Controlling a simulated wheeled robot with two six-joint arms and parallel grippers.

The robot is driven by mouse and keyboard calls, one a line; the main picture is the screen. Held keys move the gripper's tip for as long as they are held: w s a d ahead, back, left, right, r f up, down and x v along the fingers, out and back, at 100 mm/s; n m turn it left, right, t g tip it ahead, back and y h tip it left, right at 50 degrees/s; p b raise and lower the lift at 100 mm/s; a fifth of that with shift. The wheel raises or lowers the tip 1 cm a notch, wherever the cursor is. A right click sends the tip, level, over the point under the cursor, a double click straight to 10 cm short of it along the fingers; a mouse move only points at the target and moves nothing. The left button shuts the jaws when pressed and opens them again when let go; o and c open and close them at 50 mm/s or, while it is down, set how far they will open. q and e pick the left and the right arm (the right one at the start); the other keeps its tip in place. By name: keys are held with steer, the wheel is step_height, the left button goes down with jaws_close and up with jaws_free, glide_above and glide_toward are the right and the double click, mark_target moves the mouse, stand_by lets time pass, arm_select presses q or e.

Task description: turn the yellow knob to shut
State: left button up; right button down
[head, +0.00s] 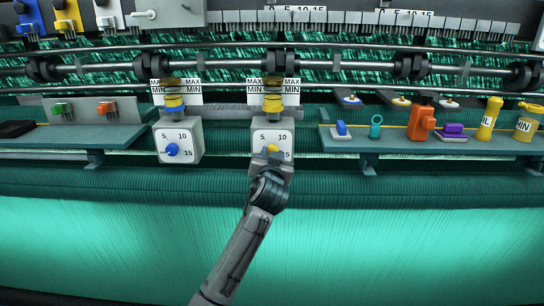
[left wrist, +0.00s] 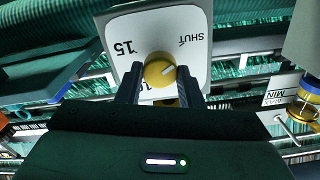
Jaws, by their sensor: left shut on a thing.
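The yellow knob (left wrist: 160,69) sits on a white dial plate (left wrist: 195,75) that appears upside down in the left wrist view, with 15, SHUT and a partly hidden 10 readable. My left gripper (left wrist: 160,84) is shut on the knob, one dark finger on each side. In the head view the left gripper (head: 270,160) covers much of the dial box (head: 273,129), and only a little of the knob shows. My right gripper is in neither view.
A similar box with a blue knob (head: 172,150) stands to the left. Yellow-banded MIN/MAX gauges (head: 173,103) stand above both boxes. The right shelf (head: 370,146) holds an orange tool (head: 422,122) and yellow containers (head: 489,118). A roller (head: 130,184) runs below the boxes.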

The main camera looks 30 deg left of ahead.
arm_select(q)
steer(key=o, duration=1)
steer(key=shift+c, duration=0.2)
steer(key=b+v, duration=0.2)
steer(key=v, duration=0.8)
steer(key=shift+s+d, duration=0.2)
steer(key=shift+s, duration=0.15)
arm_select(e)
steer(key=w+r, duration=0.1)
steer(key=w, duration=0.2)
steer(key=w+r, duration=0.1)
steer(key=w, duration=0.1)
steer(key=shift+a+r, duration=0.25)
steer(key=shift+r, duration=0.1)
